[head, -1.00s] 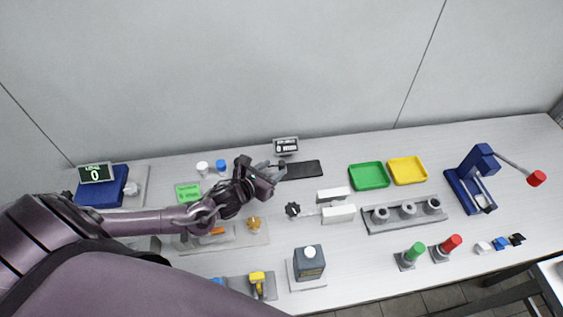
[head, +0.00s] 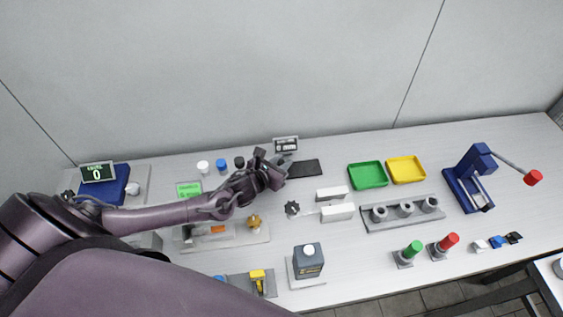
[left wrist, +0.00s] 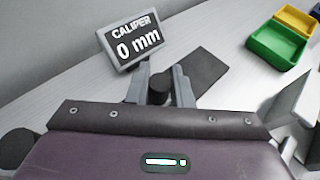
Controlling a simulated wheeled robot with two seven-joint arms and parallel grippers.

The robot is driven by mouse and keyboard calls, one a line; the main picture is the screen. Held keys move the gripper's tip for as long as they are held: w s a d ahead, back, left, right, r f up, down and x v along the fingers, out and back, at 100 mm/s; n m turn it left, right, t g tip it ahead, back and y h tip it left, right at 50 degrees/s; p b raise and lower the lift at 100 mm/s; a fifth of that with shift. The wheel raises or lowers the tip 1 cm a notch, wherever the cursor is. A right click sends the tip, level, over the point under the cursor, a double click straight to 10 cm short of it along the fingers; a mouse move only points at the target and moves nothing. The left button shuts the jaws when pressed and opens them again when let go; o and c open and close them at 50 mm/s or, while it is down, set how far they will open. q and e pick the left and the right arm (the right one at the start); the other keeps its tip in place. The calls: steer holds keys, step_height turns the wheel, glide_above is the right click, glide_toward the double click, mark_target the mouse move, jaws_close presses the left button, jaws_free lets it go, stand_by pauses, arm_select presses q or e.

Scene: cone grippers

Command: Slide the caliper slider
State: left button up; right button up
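The caliper display (left wrist: 138,45) reads 0 mm in the left wrist view; it also shows in the head view (head: 285,144). A dark flat plate (left wrist: 208,72) lies just below it, seen as a black strip (head: 305,169) in the head view. My left gripper (left wrist: 161,84) is at the plate's left end, its two grey fingers apart. A dark round knob-like piece (left wrist: 160,90), perhaps the slider, shows between the fingers; whether they touch it I cannot tell. In the head view the left gripper (head: 281,161) hides that end of the caliper. My right gripper is not in view.
Green (head: 367,175) and yellow (head: 406,169) trays lie to the right of the caliper. White blocks with a black knob (head: 292,208) stand in front. Small white, blue and black caps (head: 239,162) stand to the left.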

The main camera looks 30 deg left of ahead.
mark_target(297, 168)
arm_select(q)
jaws_close()
steer(key=shift+w+d+b, duration=0.2)
steer(key=shift+d+b, duration=0.1)
steer(key=w+d+b, duration=0.1)
steer(key=w+d, duration=0.1)
steer(key=d, duration=0.1)
steer(key=shift+w+d+f+b, duration=0.1)
steer(key=shift+w+d+b, duration=0.1)
steer(key=shift+w+b, duration=0.15)
steer(key=shift+d, duration=0.15)
